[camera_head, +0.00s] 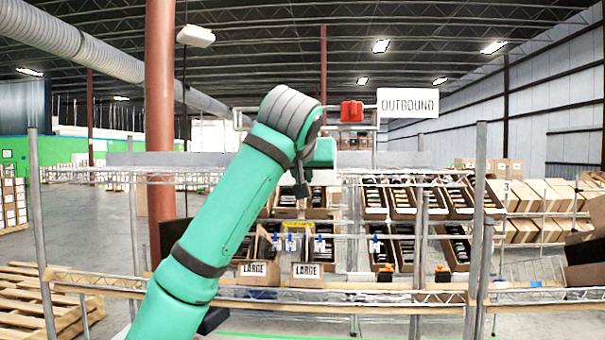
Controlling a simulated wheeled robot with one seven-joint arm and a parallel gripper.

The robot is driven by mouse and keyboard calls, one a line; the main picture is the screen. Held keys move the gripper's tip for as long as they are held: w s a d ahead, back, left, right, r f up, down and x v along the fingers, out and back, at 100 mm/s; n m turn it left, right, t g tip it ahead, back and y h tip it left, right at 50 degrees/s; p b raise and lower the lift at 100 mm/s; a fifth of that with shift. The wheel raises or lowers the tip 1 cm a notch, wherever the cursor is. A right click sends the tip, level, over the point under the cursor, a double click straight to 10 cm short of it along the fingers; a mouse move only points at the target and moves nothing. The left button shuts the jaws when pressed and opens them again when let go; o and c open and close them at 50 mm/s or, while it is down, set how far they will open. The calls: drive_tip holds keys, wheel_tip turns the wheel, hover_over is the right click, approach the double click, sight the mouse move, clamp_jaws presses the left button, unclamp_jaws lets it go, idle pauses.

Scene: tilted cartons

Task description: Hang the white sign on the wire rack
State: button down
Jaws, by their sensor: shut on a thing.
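A white sign reading OUTBOUND (408,103) stands upright at the upper right, above the metal frame of the rack. Whether it hangs from the frame or is fixed to it cannot be told. The wire rack (365,297) spans the view in front of me, with metal posts and open shelves. My teal arm rises from the bottom and bends at the top. My gripper (301,184) is the small dark end below the bend, left of and lower than the sign. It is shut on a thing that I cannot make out.
A red block (352,111) sits on the upper rail, left of the sign. Tilted cartons (403,200) with dark contents fill the shelves behind my gripper. Two boxes are labelled LARGE (307,271). Wooden pallets (32,305) lie at the lower left. A brown column (160,95) stands behind.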

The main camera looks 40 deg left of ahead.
drive_tip(key=c, duration=1.7)
unclamp_jaws()
drive_tip(key=shift+w, duration=0.1)
drive_tip(key=shift+c, duration=0.2)
drive_tip(key=v, duration=1)
drive_tip(key=shift+s, duration=0.4)
drive_tip(key=shift+d+r, duration=0.1)
